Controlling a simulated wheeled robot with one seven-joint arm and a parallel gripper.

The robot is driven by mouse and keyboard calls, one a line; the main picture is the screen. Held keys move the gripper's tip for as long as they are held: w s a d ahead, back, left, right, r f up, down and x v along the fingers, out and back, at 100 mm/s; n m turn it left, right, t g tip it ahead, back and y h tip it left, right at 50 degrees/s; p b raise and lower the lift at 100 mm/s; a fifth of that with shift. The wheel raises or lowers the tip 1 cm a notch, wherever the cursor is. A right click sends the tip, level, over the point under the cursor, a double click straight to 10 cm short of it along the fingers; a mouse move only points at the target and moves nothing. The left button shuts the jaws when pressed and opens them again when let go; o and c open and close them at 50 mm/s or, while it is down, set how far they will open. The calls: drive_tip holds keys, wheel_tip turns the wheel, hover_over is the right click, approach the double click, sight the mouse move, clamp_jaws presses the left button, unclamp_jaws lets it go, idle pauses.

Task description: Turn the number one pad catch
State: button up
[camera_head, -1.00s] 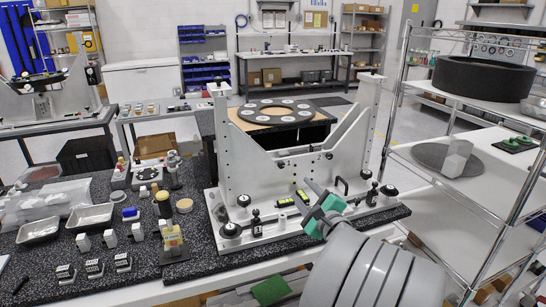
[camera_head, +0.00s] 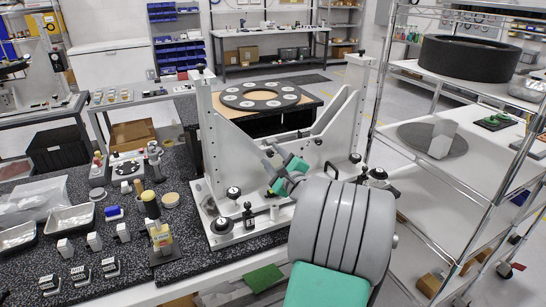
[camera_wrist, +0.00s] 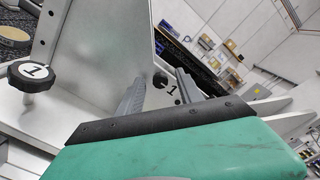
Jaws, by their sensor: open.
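The white mirror fixture (camera_head: 215,150) stands on the dark speckled bench, with a V-shaped frame between two uprights. My gripper (camera_head: 267,165) is in front of the frame's sloping plate; its fingers are apart and empty. In the wrist view, my gripper (camera_wrist: 162,77) points at the white plate, where a small black part (camera_wrist: 160,79) shows between the fingertips. A black "1" label (camera_wrist: 172,91) is just beside it; I cannot tell whether this part is the pad catch. A black knob with a white "1" face (camera_wrist: 31,71) stands to the left, apart from the fingers. I see no clear contact.
Several black knobs (camera_head: 233,192) stand along the fixture's base. A wire shelf rack (camera_head: 480,185) stands close on the right.

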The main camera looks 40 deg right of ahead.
clamp_jaws()
idle(0.3)
drive_tip(key=shift+f+b, duration=0.1)
drive_tip(key=shift+b, duration=0.2)
drive_tip(key=n+b, duration=0.2)
drive_tip(key=shift+f+n, duration=0.2)
drive_tip(key=shift+n, duration=0.2)
drive_tip(key=n+b, duration=0.5)
drive_tip(key=b, duration=0.1)
drive_tip(key=shift+f+b, duration=0.15)
drive_tip(key=shift+b, duration=0.2)
drive_tip(key=n+b, duration=0.6)
drive_tip(key=b, duration=0.2)
drive_tip(key=n+b, duration=0.3)
drive_tip(key=shift+r, duration=0.3)
